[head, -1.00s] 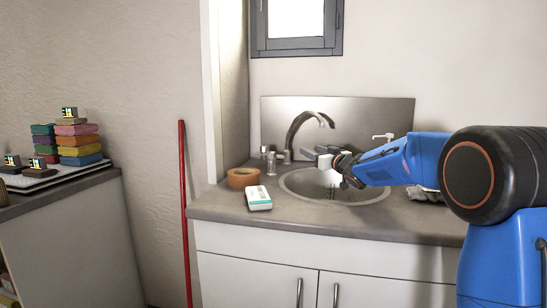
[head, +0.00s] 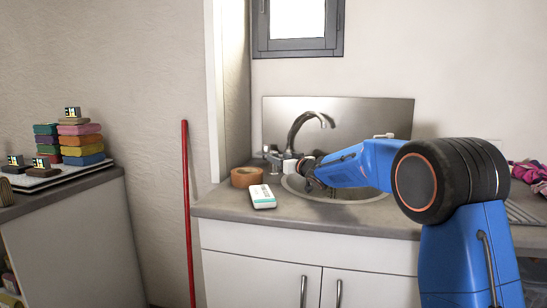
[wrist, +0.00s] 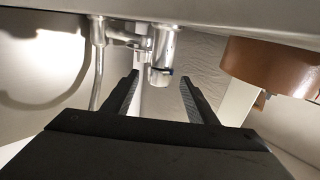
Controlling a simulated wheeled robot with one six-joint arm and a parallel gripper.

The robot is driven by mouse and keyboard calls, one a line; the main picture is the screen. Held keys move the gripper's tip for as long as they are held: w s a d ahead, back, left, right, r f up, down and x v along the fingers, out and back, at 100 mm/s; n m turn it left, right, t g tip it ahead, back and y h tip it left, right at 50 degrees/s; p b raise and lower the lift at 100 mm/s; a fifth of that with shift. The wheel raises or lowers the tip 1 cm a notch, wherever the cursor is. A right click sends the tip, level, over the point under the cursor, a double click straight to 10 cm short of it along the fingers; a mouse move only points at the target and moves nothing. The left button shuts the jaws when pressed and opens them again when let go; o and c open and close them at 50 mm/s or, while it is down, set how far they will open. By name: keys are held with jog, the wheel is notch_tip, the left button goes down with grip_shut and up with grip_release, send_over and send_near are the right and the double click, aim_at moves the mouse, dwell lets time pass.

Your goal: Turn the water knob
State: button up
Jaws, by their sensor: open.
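The chrome faucet (head: 310,122) rises behind the round sink (head: 345,198), its spout arched to the right. A chrome water knob (head: 273,157) stands at the left of its base, just left of my gripper (head: 289,165). In the wrist view, which looks upside down, a chrome knob (wrist: 162,50) points in between the two dark fingers of my gripper (wrist: 161,82). The fingers are apart, with a gap on each side of the knob; contact is not visible. The other knob is mostly hidden in the head view.
A metal backsplash (head: 375,120) stands behind the faucet. Pink cloth (head: 527,171) lies at the right.

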aim_at(274, 155)
jog(key=shift+x, duration=2.5)
jog(key=c, duration=1.1)
jog(key=shift+n+g+y, duration=0.3)
jog(key=shift+y, duration=0.1)
jog(key=shift+o, duration=0.2)
jog(key=shift+w+d+n+g+y, duration=0.1)
jog(key=shift+w+n+g+y, duration=0.05)
jog(key=shift+n+g+y, duration=1.65)
jog(key=n+g+y, duration=0.1)
jog(key=g, duration=0.1)
jog(key=n+g+y, duration=0.1)
jog(key=n+g, duration=0.1)
jog(key=g, duration=0.1)
jog(key=shift+y, duration=0.4)
jog(key=shift+n+g, duration=0.8)
jog(key=shift+g, duration=0.2)
jog(key=shift+g+y, duration=0.3)
